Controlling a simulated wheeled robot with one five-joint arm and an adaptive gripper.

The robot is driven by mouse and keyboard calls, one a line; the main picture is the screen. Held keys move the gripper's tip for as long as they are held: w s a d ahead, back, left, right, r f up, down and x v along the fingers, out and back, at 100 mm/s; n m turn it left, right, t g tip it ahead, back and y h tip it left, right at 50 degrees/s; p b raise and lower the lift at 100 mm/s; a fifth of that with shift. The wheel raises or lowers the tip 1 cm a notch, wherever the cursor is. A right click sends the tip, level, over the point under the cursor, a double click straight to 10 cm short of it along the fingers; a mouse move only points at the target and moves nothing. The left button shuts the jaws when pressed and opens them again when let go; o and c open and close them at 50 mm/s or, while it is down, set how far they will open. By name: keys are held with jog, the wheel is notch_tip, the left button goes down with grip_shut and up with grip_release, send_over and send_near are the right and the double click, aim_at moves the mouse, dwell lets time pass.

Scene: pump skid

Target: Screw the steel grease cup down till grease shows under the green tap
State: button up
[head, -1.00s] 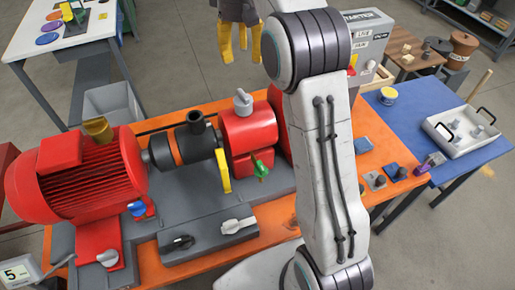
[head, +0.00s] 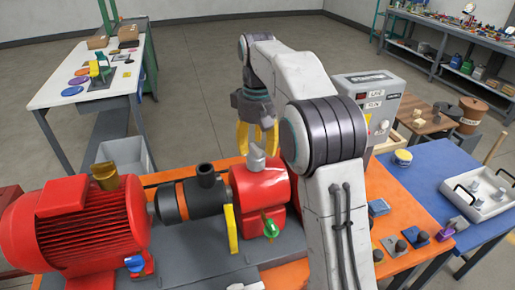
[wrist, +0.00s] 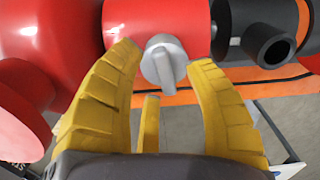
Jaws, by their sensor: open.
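The steel grease cup (head: 256,158) is a grey winged knob on top of the red housing (head: 258,190). In the wrist view the cup (wrist: 162,65) shows between my yellow fingers, near their tips, with gaps on both sides. My gripper (head: 257,140) is open and empty, its fingers pointing down just behind and above the cup in the head view. It also shows in the wrist view (wrist: 165,55). The green tap (head: 270,228) sits low on the front of the red housing. I see no grease under it, but that spot is small.
A yellow lever (head: 231,228) stands left of the tap. A black cylinder with a pipe stub (head: 206,178) and a red motor (head: 75,225) lie further left. My arm covers the right of the skid. A grey starter box (head: 370,105) stands behind right.

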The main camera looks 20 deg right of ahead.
jog(key=shift+o, duration=0.4)
jog(key=shift+f, duration=0.25)
grip_shut()
